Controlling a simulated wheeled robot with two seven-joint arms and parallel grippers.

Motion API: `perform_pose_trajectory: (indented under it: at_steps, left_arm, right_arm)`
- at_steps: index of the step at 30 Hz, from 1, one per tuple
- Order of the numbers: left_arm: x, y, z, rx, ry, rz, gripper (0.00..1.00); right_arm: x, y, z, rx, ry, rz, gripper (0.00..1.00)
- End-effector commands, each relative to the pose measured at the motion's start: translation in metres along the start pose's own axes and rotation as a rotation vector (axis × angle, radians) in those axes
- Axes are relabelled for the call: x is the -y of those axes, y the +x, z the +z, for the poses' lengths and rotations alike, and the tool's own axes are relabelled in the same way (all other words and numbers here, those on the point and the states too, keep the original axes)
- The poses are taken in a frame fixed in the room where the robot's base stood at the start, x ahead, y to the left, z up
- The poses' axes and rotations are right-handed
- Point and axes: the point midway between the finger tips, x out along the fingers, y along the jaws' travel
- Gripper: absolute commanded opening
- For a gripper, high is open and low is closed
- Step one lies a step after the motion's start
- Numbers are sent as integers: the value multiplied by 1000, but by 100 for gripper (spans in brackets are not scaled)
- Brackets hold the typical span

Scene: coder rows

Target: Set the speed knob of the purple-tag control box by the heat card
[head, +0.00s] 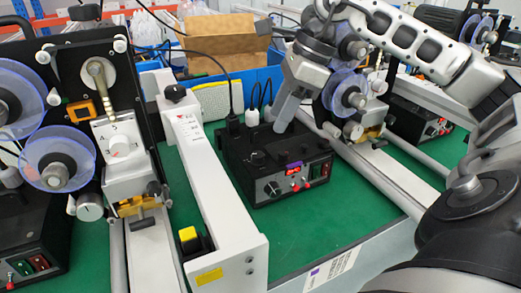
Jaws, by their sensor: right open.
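The black control box (245,182) stands on the green bench mat, right of the white beam. A small purple tag (295,165) sits on its front face above a red lit display (293,172). A knob with a pale pointer (272,188) is at the left of that face; its exact setting is too small to read. A white card with a purple square (330,270) lies along the bench's front edge, its print unreadable. My right gripper (281,124) points down over the back of the box, above and behind the knob. The gap between its fingers is hard to see. My left gripper is out of view.
A white beam (215,190) with a yellow button (188,234) stands left of the box. Plugs and cables (252,116) rise behind it. Coder machines with blue reels (58,160) flank it. Green mat (310,225) is clear in front.

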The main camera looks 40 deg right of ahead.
Motion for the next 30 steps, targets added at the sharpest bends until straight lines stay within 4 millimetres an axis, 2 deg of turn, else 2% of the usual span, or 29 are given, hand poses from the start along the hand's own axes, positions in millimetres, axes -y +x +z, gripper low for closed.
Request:
perform_pose_trajectory:
  at_steps: [1, 6, 12, 18, 26, 29, 30]
  left_arm:
    - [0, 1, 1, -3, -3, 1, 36]
    - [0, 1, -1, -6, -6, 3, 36]
    - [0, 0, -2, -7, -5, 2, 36]
    - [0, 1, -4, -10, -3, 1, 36]
    - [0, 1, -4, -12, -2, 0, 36]
    - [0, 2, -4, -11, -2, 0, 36]
    - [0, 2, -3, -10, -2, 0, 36]
  right_arm:
    - [-1, 13, -1, -2, -1, 4, 44]
    - [-1, 48, 0, -1, -2, 5, 44]
    - [-1, 77, 1, 2, 0, 3, 44]
    - [0, 90, 1, 2, -1, 1, 44]
    - [0, 91, 1, 2, -1, 0, 44]
    - [0, 90, 1, 2, -1, 0, 19]
    - [0, 90, 1, 2, -1, 0, 8]
